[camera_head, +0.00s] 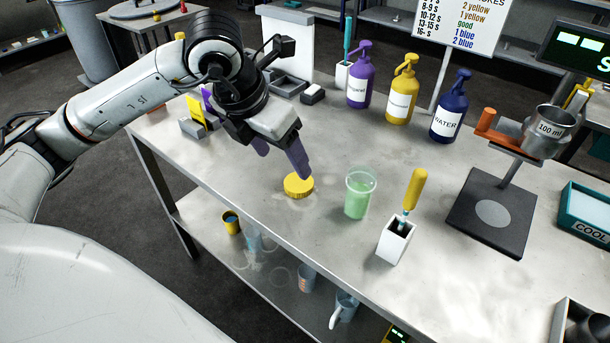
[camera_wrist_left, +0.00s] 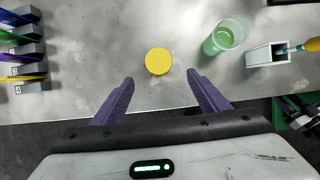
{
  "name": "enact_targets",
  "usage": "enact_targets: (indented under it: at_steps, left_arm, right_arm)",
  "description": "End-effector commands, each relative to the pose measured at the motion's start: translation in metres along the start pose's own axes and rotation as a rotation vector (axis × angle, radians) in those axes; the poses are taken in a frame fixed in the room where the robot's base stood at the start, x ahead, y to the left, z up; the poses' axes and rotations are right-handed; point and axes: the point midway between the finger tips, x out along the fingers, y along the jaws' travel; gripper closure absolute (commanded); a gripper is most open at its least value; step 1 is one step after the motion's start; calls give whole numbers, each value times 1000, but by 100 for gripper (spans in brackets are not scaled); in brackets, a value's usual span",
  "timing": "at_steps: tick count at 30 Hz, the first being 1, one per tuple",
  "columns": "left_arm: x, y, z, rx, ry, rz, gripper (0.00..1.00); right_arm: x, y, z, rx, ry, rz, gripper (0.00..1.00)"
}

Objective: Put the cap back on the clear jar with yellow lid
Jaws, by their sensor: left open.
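The yellow lid (camera_head: 298,185) lies flat on the grey table, left of the clear jar. The clear jar (camera_head: 358,193) stands upright and uncovered, with green liquid inside. My left gripper (camera_head: 278,160) is open and empty above the table, just behind and left of the lid in the head view. In the left wrist view, the lid (camera_wrist_left: 158,61) lies ahead of the purple fingers, roughly centred between them, and the jar (camera_wrist_left: 225,37) is to its right. My right gripper is not in view.
A white holder (camera_head: 396,240) with a yellow-handled tool stands right of the jar. Purple, yellow and blue pump bottles (camera_head: 450,108) stand behind. A black stand with a 100 ml cup (camera_head: 549,130) is at the right. The table between lid and jar is clear.

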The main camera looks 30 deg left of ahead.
Motion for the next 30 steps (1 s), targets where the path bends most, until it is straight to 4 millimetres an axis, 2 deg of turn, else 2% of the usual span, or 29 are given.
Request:
enact_targets:
  at_steps: [1, 5, 12, 15, 26, 30]
  left_arm:
    - [0, 0, 0, 1, 0, -1, 32]
    - [5, -1, 0, 1, 2, -3, 32]
    - [40, -1, 0, 0, 4, -5, 32]
    - [48, -1, 0, 1, 2, -5, 32]
    - [52, -1, 1, 1, 0, -4, 32]
    - [66, 1, 3, 0, 4, -5, 32]
  right_arm:
    - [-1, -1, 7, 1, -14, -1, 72]
    - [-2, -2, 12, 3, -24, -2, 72]
    - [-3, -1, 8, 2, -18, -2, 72]
    - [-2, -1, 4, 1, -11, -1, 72]
    - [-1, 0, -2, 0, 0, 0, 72]
    - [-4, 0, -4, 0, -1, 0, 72]
